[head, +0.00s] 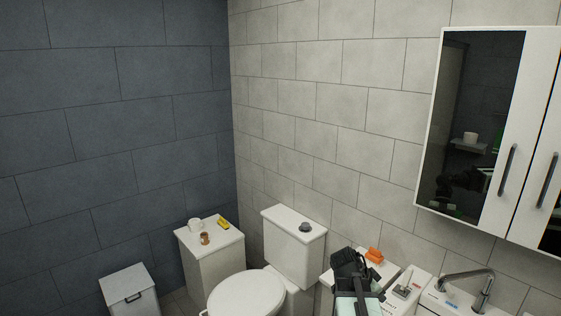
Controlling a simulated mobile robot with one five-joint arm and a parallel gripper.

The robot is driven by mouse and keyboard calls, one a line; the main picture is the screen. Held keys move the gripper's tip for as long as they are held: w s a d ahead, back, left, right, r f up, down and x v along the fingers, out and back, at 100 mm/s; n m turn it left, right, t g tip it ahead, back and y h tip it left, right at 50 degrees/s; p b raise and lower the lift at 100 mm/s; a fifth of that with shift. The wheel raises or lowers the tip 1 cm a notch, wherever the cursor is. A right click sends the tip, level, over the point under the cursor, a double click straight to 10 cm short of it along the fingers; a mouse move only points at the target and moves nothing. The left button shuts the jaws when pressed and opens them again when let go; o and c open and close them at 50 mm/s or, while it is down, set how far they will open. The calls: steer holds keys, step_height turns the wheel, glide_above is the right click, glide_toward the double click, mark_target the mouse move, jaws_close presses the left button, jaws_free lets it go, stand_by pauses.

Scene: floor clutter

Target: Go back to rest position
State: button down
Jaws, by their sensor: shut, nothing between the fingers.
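My gripper (349,262) is the dark shape at the bottom right of the head view, on my arm, which rises from the lower edge. It is shut and holds nothing. It appears in front of a white cabinet top, between the toilet and the sink. An orange object (375,255) shows just right of the gripper. I cannot tell from this view how far apart they are.
A white toilet (293,243) stands left of my arm. A low cabinet (212,266) holds a white cup, a small brown item and a yellow item. A white bin (129,291) is at lower left. A mirrored wall cabinet (469,130) and a tap (482,290) are at right.

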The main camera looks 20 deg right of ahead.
steer(key=w+a+f+n+t+y+b, duration=0.1)
steer(key=w+a+f+n, duration=0.15)
steer(key=a, duration=0.45)
steer(key=w+a+f+n+y+b, duration=0.1)
steer(key=a+f+n, duration=0.15)
steer(key=a, duration=0.55)
steer(key=s+a+f+n+y, duration=0.1)
steer(key=a+f+n+y, duration=0.1)
steer(key=a+n, duration=0.4)
steer(key=s+a+f+n+g+y+b, duration=0.1)
steer(key=a+n, duration=0.5)
steer(key=a, duration=0.7)
steer(key=s+f+y, duration=0.1)
steer(key=y, duration=0.1)
steer(key=shift+s+a+y, duration=0.2)
steer(key=shift+a+y, duration=0.1)
steer(key=shift+a, duration=0.05)
steer(key=shift+d+f, duration=0.1)
